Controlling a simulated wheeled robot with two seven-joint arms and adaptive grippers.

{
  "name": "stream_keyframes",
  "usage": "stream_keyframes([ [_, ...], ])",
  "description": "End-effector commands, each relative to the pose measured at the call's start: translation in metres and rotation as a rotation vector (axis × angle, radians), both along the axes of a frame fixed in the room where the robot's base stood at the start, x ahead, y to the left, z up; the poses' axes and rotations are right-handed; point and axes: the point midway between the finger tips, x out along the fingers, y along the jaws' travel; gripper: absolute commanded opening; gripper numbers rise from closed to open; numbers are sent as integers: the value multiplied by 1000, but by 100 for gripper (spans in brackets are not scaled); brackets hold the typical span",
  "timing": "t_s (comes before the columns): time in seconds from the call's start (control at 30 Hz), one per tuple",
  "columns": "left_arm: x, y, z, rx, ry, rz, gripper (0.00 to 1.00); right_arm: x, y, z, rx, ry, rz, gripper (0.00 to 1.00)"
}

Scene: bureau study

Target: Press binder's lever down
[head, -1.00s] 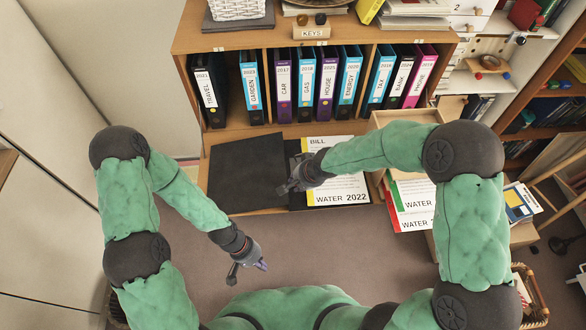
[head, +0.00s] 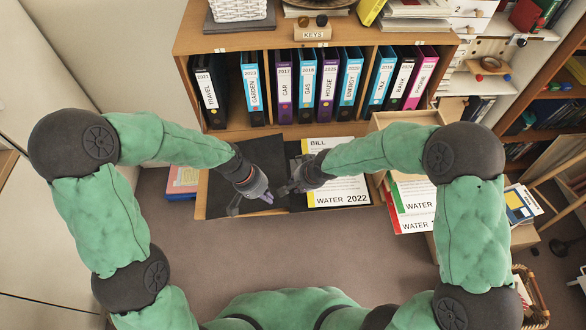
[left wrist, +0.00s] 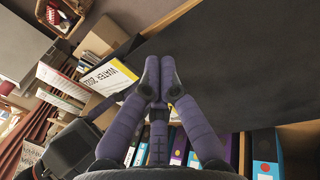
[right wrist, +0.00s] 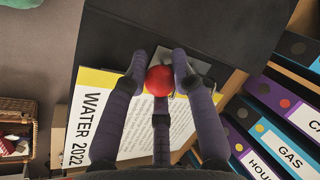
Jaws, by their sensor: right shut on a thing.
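An open black binder (head: 270,155) lies flat in front of the shelf, with a yellow-edged "WATER 2022" sheet (head: 345,185) on its right side. Its lever, tipped with a red ball (right wrist: 159,80), shows in the right wrist view beside a metal plate. My right gripper (head: 287,188) is shut on the lever, with its fingers on either side of the red ball. My left gripper (head: 250,203) hovers over the black cover, left of the right gripper. Its fingertips meet in the left wrist view (left wrist: 160,75), with nothing visible between them. The lever is hidden in the head view.
Several labelled binders (head: 325,85) stand upright in the shelf behind. An open box (head: 395,118) with more coloured papers (head: 415,200) sits to the right. A pink and blue item (head: 182,182) lies at the left. Both grippers are close together; the floor in front is clear.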

Motion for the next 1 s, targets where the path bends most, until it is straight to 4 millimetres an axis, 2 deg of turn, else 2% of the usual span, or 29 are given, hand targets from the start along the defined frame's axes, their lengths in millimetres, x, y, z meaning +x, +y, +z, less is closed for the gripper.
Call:
stream_keyframes([
  [0.27,52,-23,23,35,94,47,0,2,0,1,1,-6,1,0],
  [0.6,109,-49,69,135,223,144,0,2,0,2,1,-7,0,0],
  [0.8,130,-60,100,209,282,215,0,2,0,2,1,-6,-1,0],
  [1.0,139,-66,122,264,320,270,0,2,0,2,1,-6,-1,0],
])
